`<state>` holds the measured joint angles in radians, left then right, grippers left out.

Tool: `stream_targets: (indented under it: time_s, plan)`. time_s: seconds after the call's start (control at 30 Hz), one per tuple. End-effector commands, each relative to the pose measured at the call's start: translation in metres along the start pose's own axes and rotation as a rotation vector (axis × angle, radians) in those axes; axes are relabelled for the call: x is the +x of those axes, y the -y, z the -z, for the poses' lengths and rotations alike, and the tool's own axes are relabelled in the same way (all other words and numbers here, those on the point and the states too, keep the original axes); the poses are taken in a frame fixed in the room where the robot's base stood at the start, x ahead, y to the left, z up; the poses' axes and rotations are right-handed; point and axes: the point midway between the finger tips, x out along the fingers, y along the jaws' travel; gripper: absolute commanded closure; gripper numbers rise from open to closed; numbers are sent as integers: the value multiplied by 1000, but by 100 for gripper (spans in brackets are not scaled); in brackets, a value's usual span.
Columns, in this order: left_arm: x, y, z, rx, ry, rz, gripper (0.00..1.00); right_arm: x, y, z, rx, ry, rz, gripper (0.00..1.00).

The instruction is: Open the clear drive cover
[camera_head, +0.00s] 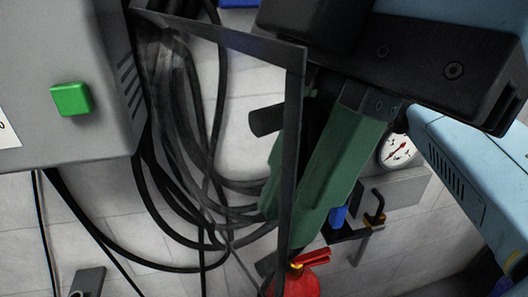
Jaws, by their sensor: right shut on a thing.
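The clear drive cover (225,40) is a see-through panel with a dark frame, standing tilted across the middle of the head view. Cables show through it. My right gripper (290,215) comes down from the upper right, with a black body and green fingers. One finger is seen through the panel and the other lies to the right of the frame's upright edge. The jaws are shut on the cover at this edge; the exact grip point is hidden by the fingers. A short dark cylinder sticks out left of the fingers. My left gripper is not in view.
A grey box (55,140) with a green button (72,99) is at the left. Several black cables hang against the white tiled wall. A pressure gauge (397,151), a wall fitting (374,218) and a red extinguisher (302,280) lie beyond the gripper.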

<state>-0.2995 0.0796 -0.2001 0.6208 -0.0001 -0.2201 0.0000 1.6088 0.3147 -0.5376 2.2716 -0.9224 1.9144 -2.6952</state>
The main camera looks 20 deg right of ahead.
Motion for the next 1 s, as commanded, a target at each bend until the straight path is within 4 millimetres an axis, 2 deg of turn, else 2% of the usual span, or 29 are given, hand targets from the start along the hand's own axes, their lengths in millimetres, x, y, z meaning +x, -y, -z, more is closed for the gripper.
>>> stream_targets:
  time_s: [0.17, 0.2, 0.23, 0.5, 0.63, 0.77, 1.0]
  plan:
    - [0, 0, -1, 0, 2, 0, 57, -1, 0, 0, 3, 1, 4, 100]
    - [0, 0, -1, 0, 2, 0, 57, -1, 0, 0, 3, 1, 4, 86]
    - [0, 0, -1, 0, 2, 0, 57, -1, 0, 0, 3, 1, 4, 82]
    - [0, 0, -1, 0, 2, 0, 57, -1, 0, 0, 2, 0, 1, 82]
    - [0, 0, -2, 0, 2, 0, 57, -9, 0, 1, 2, 0, -1, 82]
    - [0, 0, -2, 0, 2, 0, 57, -31, 0, 1, 1, -2, 0, 82]
    - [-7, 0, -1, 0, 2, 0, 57, -88, 1, 1, 7, -1, -4, 82]
